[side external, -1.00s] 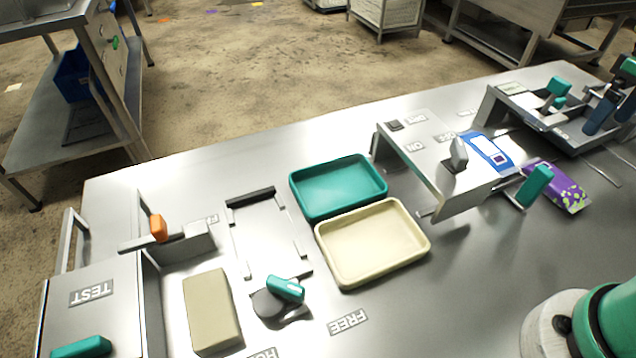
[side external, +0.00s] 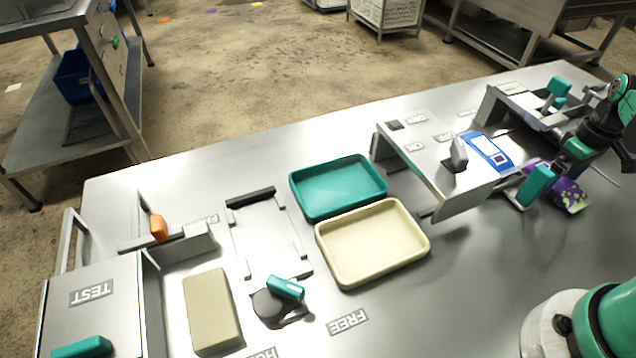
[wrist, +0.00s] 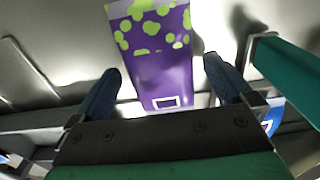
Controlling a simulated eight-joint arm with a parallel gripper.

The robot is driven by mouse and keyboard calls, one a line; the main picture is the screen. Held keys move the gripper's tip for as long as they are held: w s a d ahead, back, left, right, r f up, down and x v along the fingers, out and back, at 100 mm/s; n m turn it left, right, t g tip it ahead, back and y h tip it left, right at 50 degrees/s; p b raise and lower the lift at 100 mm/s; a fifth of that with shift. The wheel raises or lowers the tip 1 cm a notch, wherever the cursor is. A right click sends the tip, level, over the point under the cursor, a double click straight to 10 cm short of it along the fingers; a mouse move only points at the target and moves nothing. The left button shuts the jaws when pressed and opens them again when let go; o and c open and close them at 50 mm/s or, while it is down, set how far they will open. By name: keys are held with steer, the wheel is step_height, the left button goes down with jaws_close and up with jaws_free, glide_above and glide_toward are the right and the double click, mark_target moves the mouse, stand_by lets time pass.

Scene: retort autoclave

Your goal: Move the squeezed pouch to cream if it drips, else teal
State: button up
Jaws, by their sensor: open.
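A purple pouch with lime-green spots (side external: 571,196) lies on the bench at the right, partly hidden behind my arm. In the wrist view the purple pouch (wrist: 162,72) lies between the two dark fingers of my gripper (wrist: 161,78). The fingers are apart, with gaps visible on both sides of the pouch. No drip can be made out on it. The empty teal tray (side external: 338,187) and the empty cream tray (side external: 372,243) sit side by side at mid-bench, the cream one nearer the camera.
A metal ON/OFF housing with a knob (side external: 458,154), a blue and white flat item (side external: 487,150) and a teal handle (side external: 537,185) stand close left of the pouch. A beige block (side external: 211,310) and teal-handled knob (side external: 285,289) are further left.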

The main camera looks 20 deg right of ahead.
steer(key=shift+f, duration=0.2)
steer(key=c, duration=1.3)
